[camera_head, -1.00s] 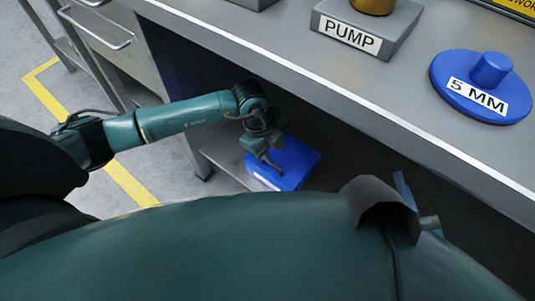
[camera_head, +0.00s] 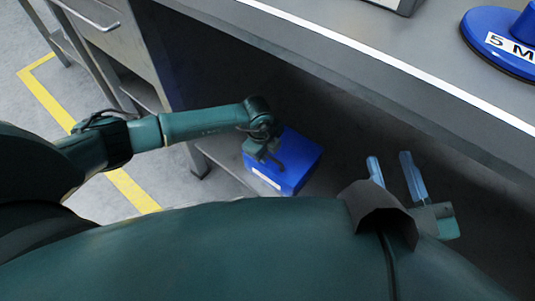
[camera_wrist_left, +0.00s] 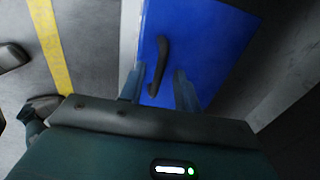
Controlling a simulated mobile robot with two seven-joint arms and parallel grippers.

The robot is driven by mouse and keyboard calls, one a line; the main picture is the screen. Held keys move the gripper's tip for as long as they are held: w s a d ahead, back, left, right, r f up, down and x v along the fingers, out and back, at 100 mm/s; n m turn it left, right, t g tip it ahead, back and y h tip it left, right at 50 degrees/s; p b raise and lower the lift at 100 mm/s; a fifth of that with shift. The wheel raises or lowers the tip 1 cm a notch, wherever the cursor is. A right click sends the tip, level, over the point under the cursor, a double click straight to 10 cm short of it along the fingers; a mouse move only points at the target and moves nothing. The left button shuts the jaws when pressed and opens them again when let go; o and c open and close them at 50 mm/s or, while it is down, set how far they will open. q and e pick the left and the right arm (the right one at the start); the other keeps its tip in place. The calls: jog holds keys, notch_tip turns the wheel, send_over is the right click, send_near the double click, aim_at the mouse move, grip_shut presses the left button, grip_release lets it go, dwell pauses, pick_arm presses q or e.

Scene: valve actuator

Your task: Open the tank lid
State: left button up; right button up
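A blue tank (camera_head: 302,160) with a pale label on its side sits on the low shelf under the bench. Its blue lid (camera_wrist_left: 205,38) fills the middle of the left wrist view, with a dark bar handle (camera_wrist_left: 157,65) on it. My left gripper (camera_head: 268,158) is over the tank. In the left wrist view its two fingers (camera_wrist_left: 157,82) are apart, one on each side of the near part of the handle; whether they touch it cannot be told. My right gripper (camera_head: 394,170) has its fingers apart and is empty, in front of the shelf opening.
The bench (camera_head: 330,45) overhangs the tank, with its front edge above my arms. A drawer cabinet (camera_head: 105,45) stands at the left. A yellow floor line (camera_head: 130,190) runs beside it.

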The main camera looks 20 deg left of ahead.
pick_arm(q)
jog(key=shift+f, duration=0.2)
grip_shut()
dwell(0.3)
jog(key=shift+w, duration=0.1)
